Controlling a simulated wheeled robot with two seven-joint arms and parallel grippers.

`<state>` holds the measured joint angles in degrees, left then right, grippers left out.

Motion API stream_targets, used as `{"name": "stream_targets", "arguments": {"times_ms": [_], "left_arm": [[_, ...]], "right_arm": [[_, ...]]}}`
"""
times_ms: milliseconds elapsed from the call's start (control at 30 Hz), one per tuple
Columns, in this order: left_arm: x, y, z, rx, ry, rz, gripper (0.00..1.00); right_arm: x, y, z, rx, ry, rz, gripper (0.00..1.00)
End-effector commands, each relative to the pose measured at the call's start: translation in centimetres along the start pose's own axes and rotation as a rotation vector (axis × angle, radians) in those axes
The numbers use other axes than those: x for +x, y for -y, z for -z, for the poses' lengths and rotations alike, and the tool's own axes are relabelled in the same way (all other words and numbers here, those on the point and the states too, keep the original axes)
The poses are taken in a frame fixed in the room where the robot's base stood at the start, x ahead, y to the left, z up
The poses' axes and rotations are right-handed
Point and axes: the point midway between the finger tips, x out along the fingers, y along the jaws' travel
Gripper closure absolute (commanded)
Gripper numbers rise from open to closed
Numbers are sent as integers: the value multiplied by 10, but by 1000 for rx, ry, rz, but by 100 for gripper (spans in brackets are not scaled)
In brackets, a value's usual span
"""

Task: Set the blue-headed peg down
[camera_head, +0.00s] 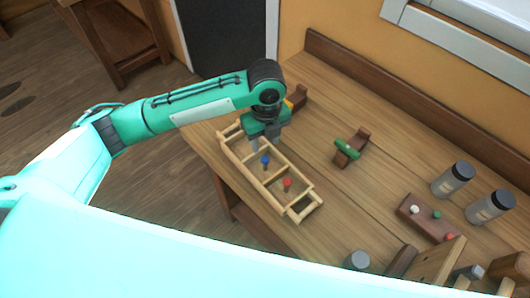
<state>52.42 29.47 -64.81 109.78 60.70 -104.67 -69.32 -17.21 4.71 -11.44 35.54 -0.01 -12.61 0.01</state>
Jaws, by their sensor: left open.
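The blue-headed peg (265,160) stands about upright inside the light wooden hull frame (270,187) on the bench. My left gripper (266,144) is open over the upper left part of the frame, just above the blue head in the picture. It looks apart from the peg. The lower ends of the pegs are small and hard to make out. My right gripper is out of view.
A wooden block with a green piece (347,147) lies right of the frame. A peg block (427,218) and two grey-lidded jars (452,180) stand at the right. The bench (345,205) is clear between them. A raised back edge (420,100) borders the wall.

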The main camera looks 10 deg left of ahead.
Motion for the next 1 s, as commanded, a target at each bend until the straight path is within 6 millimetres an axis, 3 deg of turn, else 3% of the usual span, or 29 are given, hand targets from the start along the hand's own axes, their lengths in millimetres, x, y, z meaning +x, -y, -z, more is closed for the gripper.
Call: {"name": "stream_targets", "arguments": {"times_ms": [133,300,833,1000], "left_arm": [[-18,0,0,1,1,1,56],[-27,0,0,0,0,0,56],[-26,0,1,-2,-2,2,56],[-15,2,16,-52,-29,39,56]], "right_arm": [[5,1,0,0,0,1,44],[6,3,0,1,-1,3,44],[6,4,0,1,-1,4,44],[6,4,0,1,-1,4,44]]}}
